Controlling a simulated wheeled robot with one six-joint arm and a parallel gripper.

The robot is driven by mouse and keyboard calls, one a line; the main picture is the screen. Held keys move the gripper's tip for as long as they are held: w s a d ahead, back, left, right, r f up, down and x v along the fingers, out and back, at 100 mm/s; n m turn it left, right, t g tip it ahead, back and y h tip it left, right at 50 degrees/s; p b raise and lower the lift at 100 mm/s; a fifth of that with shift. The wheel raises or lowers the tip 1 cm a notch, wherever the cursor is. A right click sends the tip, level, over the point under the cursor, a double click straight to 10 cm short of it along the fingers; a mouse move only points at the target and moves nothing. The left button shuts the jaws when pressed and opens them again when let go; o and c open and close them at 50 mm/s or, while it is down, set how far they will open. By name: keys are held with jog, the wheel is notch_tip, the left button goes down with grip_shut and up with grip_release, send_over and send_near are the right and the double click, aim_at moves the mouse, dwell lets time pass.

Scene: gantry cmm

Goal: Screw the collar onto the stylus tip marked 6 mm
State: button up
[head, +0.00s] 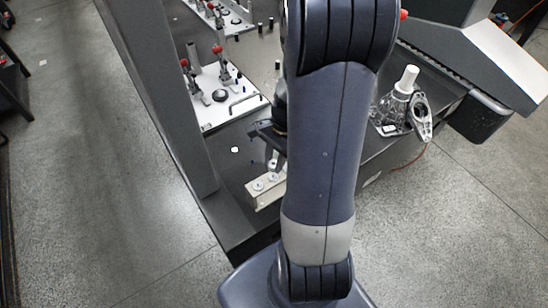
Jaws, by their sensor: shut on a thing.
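My gripper (273,157) shows left of my arm, low over a pale block (262,201) at the table's front corner, and my arm hides part of it. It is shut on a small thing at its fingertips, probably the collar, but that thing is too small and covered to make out. Two small round pale pieces, a left one (258,186) and a right one (271,178), show on top of the block. The gripper is above or beside the right one; I cannot tell whether they touch. No 6 mm marking can be read.
A white plate (215,114) with red-knobbed clamps (217,49) lies behind on the dark table (228,178). A grey upright (165,90) stands close on the left. A metal casting with a white cylinder (406,80) stands on the right. A small white disc (235,150) lies left of my gripper.

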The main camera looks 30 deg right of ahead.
aim_at(273, 181)
jog(key=shift+f+b, duration=1.2)
jog(key=shift+f, duration=0.6)
jog(key=shift+f, duration=0.3)
dwell(0.7)
jog(key=m, duration=0.2)
jog(key=shift+r+m+t, duration=0.1)
jog(key=shift+m+t, duration=0.3)
jog(key=shift+m+t+p, duration=0.4)
jog(key=shift+m, duration=0.8)
jog(key=shift+m+t+p, duration=0.3)
jog(key=shift+m+p, duration=0.1)
jog(key=shift+m, duration=0.6)
jog(key=m, duration=0.3)
jog(key=shift+t+h+p, duration=0.3)
jog(key=shift+h+p, duration=0.05)
jog(key=shift+h, duration=0.05)
jog(key=shift+w, duration=0.1)
